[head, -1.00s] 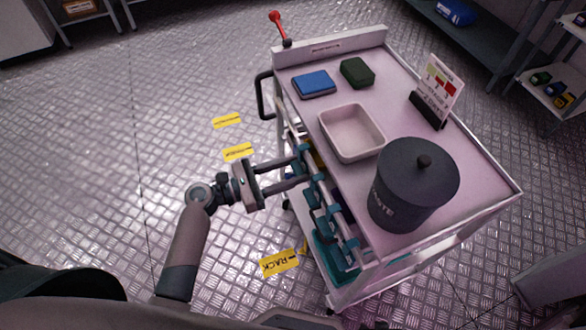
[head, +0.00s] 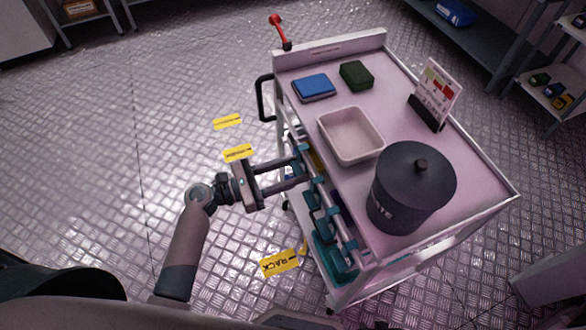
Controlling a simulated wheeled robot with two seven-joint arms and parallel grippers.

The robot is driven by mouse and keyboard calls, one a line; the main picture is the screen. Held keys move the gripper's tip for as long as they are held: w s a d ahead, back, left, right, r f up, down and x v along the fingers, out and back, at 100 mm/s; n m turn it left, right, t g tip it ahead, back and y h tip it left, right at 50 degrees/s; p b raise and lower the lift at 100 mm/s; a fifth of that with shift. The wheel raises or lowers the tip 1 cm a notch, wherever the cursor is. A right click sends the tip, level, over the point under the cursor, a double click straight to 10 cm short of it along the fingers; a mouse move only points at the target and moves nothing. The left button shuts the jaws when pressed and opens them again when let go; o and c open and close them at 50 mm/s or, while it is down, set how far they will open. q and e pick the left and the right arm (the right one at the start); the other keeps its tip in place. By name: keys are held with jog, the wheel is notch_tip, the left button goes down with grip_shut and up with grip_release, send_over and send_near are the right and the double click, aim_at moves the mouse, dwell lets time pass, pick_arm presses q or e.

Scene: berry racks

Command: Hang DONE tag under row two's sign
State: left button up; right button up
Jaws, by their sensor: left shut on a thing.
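My left gripper (head: 303,167) is at the left side of the white cart (head: 455,115), its two fingers reaching to the side rail with teal clips (head: 318,196). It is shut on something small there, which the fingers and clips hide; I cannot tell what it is. No DONE tag can be made out, and no row two sign is in view. My right gripper is not in view.
On the cart top are a black lidded bin (head: 410,190), a pale tray (head: 350,135), a blue pad (head: 314,87), a green block (head: 357,75) and a card stand (head: 434,93). Yellow labels (head: 238,153) mark the floor. The floor to the left is clear.

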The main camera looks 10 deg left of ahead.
pick_arm(q)
jog(key=shift+a, duration=0.15)
jog(key=p+v, duration=0.1)
jog(key=v, duration=0.5)
jog(key=shift+s+a, duration=0.2)
jog(key=shift+s, duration=0.05)
pick_arm(e)
jog(key=shift+r, duration=0.5)
dwell(0.3)
